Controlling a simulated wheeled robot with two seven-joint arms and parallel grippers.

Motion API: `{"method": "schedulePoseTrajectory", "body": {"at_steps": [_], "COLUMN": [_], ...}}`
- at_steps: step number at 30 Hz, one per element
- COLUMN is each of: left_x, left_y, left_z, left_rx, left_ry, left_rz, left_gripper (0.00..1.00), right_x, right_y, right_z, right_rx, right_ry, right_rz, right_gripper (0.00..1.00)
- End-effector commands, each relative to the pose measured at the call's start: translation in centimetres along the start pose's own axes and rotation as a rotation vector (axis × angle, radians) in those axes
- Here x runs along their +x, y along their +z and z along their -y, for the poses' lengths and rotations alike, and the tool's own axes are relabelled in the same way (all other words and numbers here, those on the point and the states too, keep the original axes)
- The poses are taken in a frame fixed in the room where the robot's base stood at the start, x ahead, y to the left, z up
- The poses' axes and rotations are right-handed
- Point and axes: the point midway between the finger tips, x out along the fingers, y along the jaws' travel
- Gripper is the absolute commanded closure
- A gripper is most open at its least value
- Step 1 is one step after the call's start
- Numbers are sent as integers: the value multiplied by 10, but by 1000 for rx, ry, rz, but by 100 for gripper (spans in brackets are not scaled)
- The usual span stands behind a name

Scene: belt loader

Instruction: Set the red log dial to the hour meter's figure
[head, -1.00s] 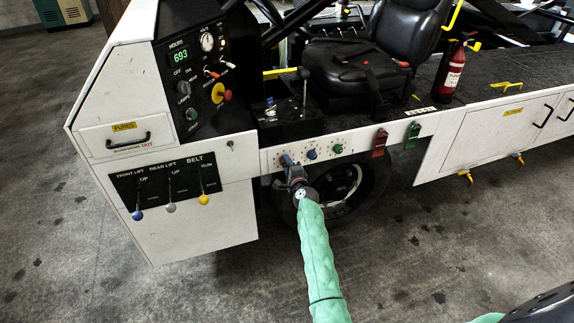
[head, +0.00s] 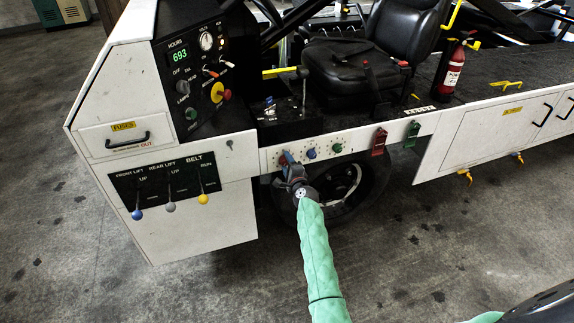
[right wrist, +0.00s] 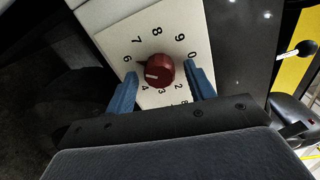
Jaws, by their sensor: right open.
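The hour meter (head: 179,55) on the black panel shows 693 in green digits. The red log dial (right wrist: 159,70) is a round knob on a white plate with figures around it, seen in the right wrist view. A pale mark shows on the knob's lower left face; I cannot tell exactly which figure it is set to. My right gripper (right wrist: 160,88) is open, its blue fingers on either side of the dial, apparently clear of it. In the head view my right gripper (head: 285,160) largely covers this dial. My left gripper is not in view.
Blue (head: 311,153) and green (head: 337,148) dials sit just right on the same strip. Red (head: 379,142) and green (head: 413,132) tags hang further along. Lift and belt levers (head: 170,207) stick out at left. The floor in front is clear.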

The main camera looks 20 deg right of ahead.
Motion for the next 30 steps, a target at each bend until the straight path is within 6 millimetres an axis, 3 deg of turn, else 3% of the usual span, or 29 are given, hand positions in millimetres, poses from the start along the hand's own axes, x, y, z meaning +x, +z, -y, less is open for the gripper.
{"method": "schedulePoseTrajectory", "body": {"at_steps": [7, 21, 30], "left_x": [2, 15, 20], "left_y": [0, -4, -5], "left_z": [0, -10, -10], "left_rx": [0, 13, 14], "left_ry": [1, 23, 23], "left_rz": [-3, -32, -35], "left_gripper": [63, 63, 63], "right_x": [-10, -71, -78], "right_y": [1, 0, -1], "right_z": [-1, -2, 0], "right_rx": [1, 1, 0], "right_ry": [0, 1, 0], "right_rz": [0, -1, 0], "right_gripper": [46, 46, 46]}}
